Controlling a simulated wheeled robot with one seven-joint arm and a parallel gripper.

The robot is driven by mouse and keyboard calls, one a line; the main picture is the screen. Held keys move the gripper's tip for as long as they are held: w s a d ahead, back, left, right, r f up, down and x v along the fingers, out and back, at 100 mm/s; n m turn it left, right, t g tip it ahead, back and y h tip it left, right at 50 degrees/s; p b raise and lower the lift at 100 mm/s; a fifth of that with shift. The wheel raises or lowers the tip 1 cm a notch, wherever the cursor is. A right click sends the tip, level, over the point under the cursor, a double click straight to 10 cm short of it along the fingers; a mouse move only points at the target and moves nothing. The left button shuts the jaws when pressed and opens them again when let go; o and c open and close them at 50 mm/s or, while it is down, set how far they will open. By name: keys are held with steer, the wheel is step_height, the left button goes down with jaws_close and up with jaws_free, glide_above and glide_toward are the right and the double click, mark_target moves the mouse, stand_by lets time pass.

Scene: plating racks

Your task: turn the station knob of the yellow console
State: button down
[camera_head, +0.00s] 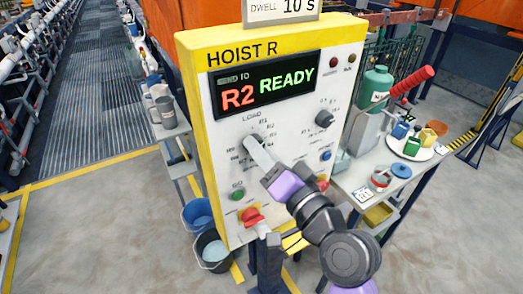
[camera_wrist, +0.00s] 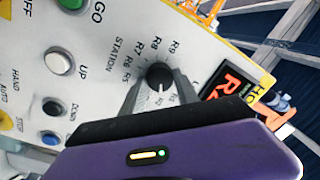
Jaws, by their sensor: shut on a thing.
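The yellow console (camera_head: 188,95) stands in the middle of the head view, with a white front panel headed HOIST R. Its display (camera_head: 262,86) reads R2 READY. The station knob (camera_wrist: 158,73) is a round black knob in the wrist view, beside the word STATION and an arc of R labels. My gripper (camera_head: 253,142) reaches the panel's left dial from the lower right; it also shows in the wrist view (camera_wrist: 157,82). Its two grey fingers are shut on the knob, one on each side. In the head view the fingers mostly hide this knob.
A second black knob (camera_head: 324,118) sits on the right of the panel. Green (camera_head: 238,194) and red (camera_head: 251,215) buttons are below left. A side table (camera_head: 352,187) with bottles and cups stands right; buckets (camera_head: 198,215) stand on the floor left.

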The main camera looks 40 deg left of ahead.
steer(key=c, duration=0.9)
jaws_free()
steer(key=b+v, duration=0.2)
steer(key=v, duration=0.5)
steer(key=shift+s+d, duration=0.15)
steer(key=shift+d, duration=0.25)
